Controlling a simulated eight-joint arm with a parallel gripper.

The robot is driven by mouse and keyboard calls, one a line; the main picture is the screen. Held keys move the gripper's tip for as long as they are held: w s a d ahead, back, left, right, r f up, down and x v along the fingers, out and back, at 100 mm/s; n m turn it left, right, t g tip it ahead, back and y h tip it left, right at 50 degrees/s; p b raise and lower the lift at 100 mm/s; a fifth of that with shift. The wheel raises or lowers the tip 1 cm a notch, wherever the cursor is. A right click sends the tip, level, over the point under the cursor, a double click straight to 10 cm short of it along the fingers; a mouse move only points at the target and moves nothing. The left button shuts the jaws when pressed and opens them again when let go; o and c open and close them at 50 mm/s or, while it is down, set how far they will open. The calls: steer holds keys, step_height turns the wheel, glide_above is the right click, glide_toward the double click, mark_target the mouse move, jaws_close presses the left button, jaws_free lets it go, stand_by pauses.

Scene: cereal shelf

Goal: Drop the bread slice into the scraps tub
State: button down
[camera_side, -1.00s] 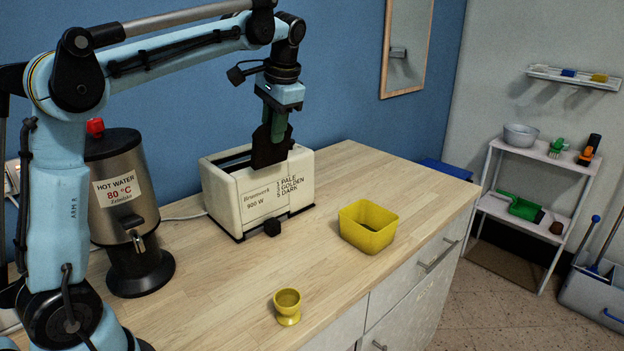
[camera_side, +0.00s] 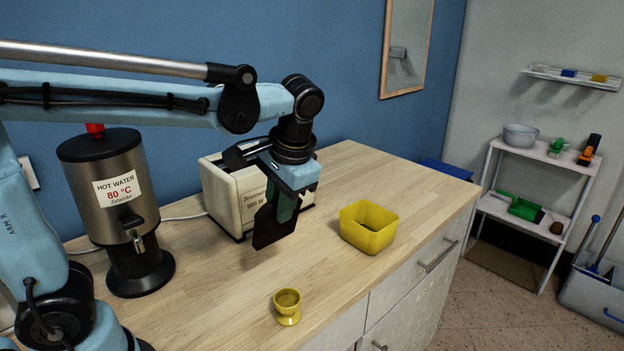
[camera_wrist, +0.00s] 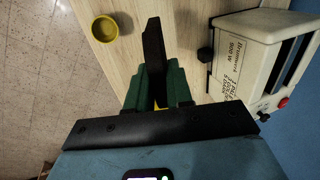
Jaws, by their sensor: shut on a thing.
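The bread slice is a very dark, almost black slab (camera_side: 267,226), hanging upright from my gripper (camera_side: 284,208) in front of the toaster. My gripper's green fingers are shut on it. In the wrist view the slice (camera_wrist: 153,45) stands edge-on between the fingers (camera_wrist: 156,76). The yellow open tub (camera_side: 368,238), which I take as the scraps tub, stands on the counter to the right of the slice, apart from it. The tub's floor is partly in shadow. A small yellow patch shows between the fingers in the wrist view; I cannot tell what it is.
The cream toaster (camera_side: 228,205) stands behind my gripper, partly hidden by it. A yellow egg cup (camera_side: 288,308) stands near the counter's front edge. The steel hot water urn (camera_side: 118,200) is at left. The counter (camera_side: 220,290) between them is clear.

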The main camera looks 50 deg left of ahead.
stand_by(0.3)
steer(key=w+d+r+m+t+h, duration=0.2)
steer(key=w+m, duration=0.7)
steer(key=w, duration=1.5)
steer(key=shift+y, duration=0.5)
steer(key=shift+w+d+f, duration=0.1)
steer(key=shift+d+f, duration=0.1)
steer(key=shift+f, duration=1.2)
steer(key=shift+w+d+f, duration=0.1)
steer(key=shift+d+f, duration=0.1)
steer(key=shift+f, duration=1.15)
steer(key=c, duration=0.9)
jaws_free()
steer(key=shift+c, duration=0.2)
